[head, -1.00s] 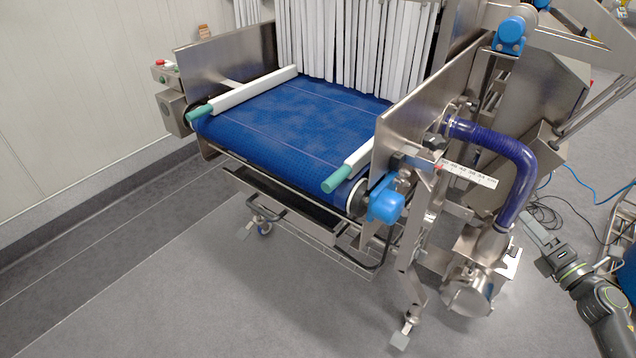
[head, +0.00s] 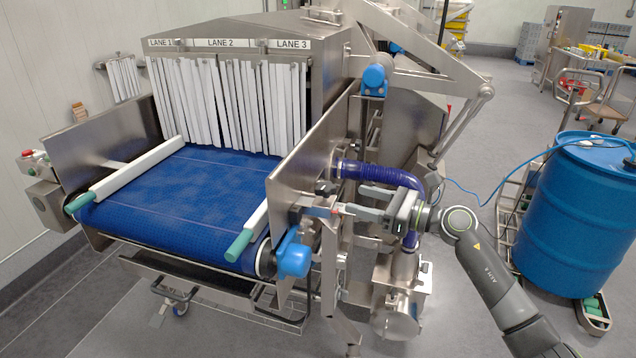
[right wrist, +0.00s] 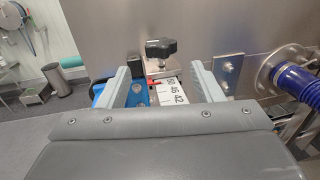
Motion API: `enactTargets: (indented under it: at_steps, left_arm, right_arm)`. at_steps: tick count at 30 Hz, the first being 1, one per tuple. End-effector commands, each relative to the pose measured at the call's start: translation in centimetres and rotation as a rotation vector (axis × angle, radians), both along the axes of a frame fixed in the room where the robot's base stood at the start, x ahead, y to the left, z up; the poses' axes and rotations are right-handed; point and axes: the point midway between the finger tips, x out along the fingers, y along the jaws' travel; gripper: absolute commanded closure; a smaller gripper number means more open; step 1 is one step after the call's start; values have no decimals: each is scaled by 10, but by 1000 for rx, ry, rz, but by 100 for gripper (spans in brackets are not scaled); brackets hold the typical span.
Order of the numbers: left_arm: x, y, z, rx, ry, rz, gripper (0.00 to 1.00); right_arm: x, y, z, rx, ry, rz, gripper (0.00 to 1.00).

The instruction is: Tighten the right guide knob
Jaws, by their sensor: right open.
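The black right guide knob (right wrist: 161,48) stands on a metal block at the conveyor's right side plate, and it shows small and dark in the head view (head: 325,187). A white scale strip (right wrist: 170,95) with printed numbers lies just below it in the right wrist view. My right gripper (right wrist: 160,70) is open, with one grey finger on each side of the scale. The knob appears ahead of the fingertips, between their lines and apart from them. In the head view my right gripper (head: 345,209) reaches in from the right beside the plate. My left gripper is not in view.
The right guide rail (head: 252,222) lies along the blue belt (head: 180,205). A blue motor (head: 292,258) sits below the knob. A ribbed blue hose (head: 375,173) curves close behind my right gripper. A blue drum (head: 575,215) stands at the right.

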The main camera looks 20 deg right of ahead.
Motion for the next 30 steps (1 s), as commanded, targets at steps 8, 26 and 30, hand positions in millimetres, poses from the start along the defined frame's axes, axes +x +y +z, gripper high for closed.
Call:
enactTargets:
  at_steps: [8,26,30]
  left_arm:
    - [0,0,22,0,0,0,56]
    - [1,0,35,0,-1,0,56]
    - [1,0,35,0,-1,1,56]
  right_arm:
    - [38,40,4,6,1,2,40]
    - [78,81,-1,1,1,-1,40]
    - [78,81,-1,1,1,-1,40]
